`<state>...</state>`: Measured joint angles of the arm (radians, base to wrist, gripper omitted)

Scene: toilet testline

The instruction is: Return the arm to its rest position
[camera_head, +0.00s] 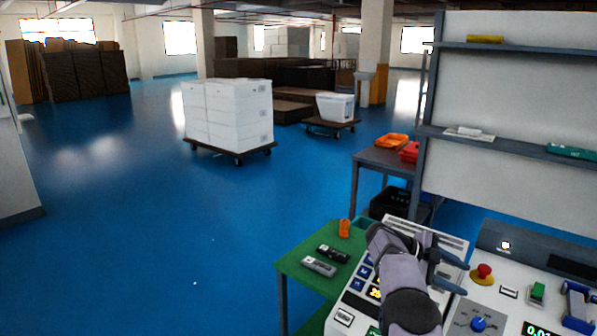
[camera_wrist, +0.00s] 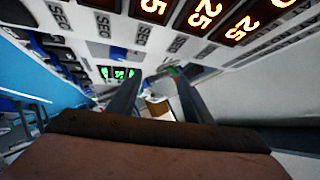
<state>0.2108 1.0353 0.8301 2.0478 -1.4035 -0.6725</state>
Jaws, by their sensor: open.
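My arm (camera_head: 405,290) reaches up from the bottom of the head view, over a white control panel (camera_head: 352,310) with lit displays and blue buttons. My gripper (camera_head: 445,262) is at the arm's far end, above the panels and left of the red emergency button (camera_head: 484,272). In the wrist view the two dark fingers of my gripper (camera_wrist: 155,85) stand apart. I see nothing held between them. Lit number displays (camera_wrist: 205,14) and "SEC" labels show past the fingers in that view.
A green table (camera_head: 290,266) left of the panel holds two dark handheld devices (camera_head: 325,260) and an orange object (camera_head: 344,228). A shelf unit (camera_head: 510,110) stands at the right. A side table (camera_head: 385,158) carries orange and red trays. Open blue floor (camera_head: 150,230) lies to the left.

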